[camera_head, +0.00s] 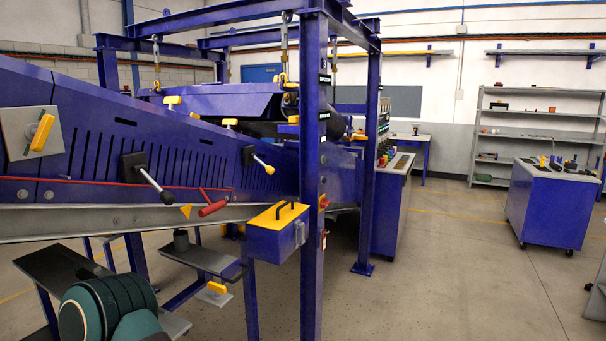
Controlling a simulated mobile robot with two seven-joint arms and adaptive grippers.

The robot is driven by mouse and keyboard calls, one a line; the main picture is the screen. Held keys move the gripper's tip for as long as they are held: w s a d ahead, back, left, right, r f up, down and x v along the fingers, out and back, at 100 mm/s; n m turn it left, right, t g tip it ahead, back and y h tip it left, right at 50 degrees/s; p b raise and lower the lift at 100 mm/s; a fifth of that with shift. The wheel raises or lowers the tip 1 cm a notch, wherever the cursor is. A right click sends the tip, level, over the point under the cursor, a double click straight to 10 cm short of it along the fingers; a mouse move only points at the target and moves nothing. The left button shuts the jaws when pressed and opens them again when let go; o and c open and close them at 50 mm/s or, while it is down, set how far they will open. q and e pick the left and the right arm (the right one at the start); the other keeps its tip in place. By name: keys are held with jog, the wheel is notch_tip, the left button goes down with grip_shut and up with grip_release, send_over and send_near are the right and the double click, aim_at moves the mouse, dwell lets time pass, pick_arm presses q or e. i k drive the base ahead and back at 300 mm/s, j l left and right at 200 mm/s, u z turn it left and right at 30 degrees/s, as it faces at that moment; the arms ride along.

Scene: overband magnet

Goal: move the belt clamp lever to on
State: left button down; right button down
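Several levers sit on the side of the blue conveyor frame (95,140), and I cannot read labels that tell which is the belt clamp lever. One lever (152,183) has a black base plate and a metal rod slanting down to the right, with a dark end. Another lever (262,164) farther right has a similar black base and a yellowish tip. A red handle (211,207) hangs below them near the red cord. A yellow handle (42,132) sits tilted on a grey plate at the far left. Neither gripper shows; only a teal arm part of mine is at the bottom left.
A blue box with a yellow lid (279,230) is by the blue upright post (312,190). Dark shelves (60,268) jut out below the conveyor. A blue cabinet (548,205) and grey shelving (540,125) stand at the right. The floor in the middle right is clear.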

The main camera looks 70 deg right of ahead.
aim_at(270, 169)
jog(key=z, duration=2.25)
jog(key=i+l, duration=0.15)
